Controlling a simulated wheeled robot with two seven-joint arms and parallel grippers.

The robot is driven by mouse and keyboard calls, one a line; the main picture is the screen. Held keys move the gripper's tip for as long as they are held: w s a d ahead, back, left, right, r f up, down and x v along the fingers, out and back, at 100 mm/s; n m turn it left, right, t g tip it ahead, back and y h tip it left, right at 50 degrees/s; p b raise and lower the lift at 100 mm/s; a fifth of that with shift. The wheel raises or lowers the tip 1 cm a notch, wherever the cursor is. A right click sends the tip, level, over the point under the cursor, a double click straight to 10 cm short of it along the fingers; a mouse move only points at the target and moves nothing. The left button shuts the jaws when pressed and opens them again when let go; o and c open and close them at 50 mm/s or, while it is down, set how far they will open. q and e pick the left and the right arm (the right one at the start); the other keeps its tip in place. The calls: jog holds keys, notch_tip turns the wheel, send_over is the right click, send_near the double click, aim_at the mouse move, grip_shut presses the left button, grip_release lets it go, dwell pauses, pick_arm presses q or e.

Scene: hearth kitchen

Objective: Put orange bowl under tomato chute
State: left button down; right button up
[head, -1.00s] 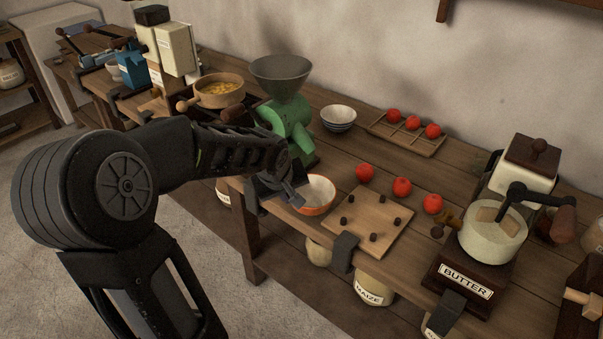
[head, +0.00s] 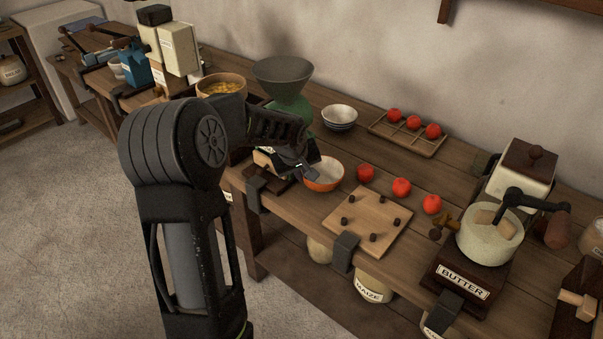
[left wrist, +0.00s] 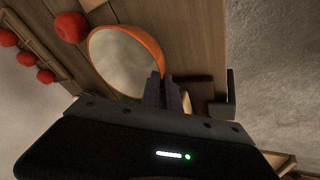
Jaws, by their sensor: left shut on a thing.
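The orange bowl (head: 323,185), white inside, is near the front of the wooden bench, beside the green mill. My left gripper (head: 308,171) is shut on the bowl's near-left rim. In the left wrist view the bowl (left wrist: 150,44) shows its white inside and orange rim, with the gripper fingers (left wrist: 164,92) closed at the rim. I cannot tell whether the bowl touches the bench. The green mill (head: 290,108) with a grey hopper (head: 283,70) stands behind my left arm, which hides its lower part and outlet. My right gripper is not in view.
A pegged wooden board (head: 366,222) lies right of the bowl. Three loose tomatoes (head: 401,187) lie behind the board, and a tray (head: 408,133) holds three more. White bowls (head: 339,117) stand behind. The butter churn (head: 489,236) is at right.

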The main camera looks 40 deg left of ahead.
pick_arm(q)
jog(key=shift+s+f, duration=0.15)
jog(key=shift+f, duration=0.1)
jog(key=shift+f, duration=0.2)
jog(key=c, duration=1.6)
grip_release()
jog(key=shift+r, duration=0.15)
jog(key=shift+s+d+r, duration=0.1)
jog(key=shift+s+r, duration=0.05)
jog(key=shift+r, duration=0.35)
jog(key=v, duration=1.1)
jog(key=shift+b, duration=0.35)
